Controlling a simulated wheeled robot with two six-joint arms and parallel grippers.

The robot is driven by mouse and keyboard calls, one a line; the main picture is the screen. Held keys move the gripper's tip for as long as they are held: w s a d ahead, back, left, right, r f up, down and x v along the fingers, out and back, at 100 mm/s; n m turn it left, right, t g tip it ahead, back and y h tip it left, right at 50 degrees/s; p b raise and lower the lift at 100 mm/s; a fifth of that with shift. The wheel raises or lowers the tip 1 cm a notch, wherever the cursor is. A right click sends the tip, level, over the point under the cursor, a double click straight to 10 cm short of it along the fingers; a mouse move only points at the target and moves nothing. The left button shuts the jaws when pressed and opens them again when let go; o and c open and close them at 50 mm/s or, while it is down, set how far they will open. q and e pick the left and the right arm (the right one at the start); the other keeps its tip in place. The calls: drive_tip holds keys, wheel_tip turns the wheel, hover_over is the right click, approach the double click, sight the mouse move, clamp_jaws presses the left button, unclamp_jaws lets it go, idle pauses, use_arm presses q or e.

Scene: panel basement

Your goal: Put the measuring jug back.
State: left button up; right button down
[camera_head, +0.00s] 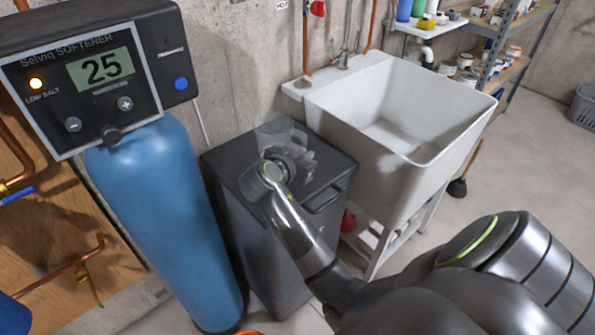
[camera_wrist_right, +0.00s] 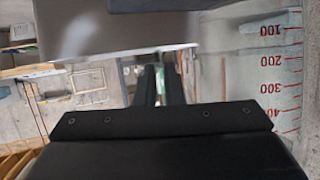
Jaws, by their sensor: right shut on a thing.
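The clear measuring jug (camera_head: 272,130) shows over the lid of the dark grey bin (camera_head: 232,163); its outline is hard to make out against the dark lid. My right gripper (camera_head: 290,156) is shut on the jug and partly hides it. In the right wrist view the jug (camera_wrist_right: 272,62) fills the right side, with red scale marks and upside-down numbers. The gripper's two dark fingers (camera_wrist_right: 162,84) show close together there. I cannot tell whether the jug touches the lid. My left gripper is not in view.
The blue water softener (camera_head: 160,205) stands left of the bin, its display reading 25. A white utility sink (camera_head: 440,140) stands to the right. A white shelf (camera_head: 440,27) with bottles and a rack (camera_head: 515,60) are behind it. A plunger (camera_head: 458,187) stands beside the sink.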

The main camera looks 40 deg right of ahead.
drive_tip(key=shift+f, duration=3)
drive_tip(key=shift+f, duration=0.1)
drive_tip(key=c, duration=1.5)
unclamp_jaws()
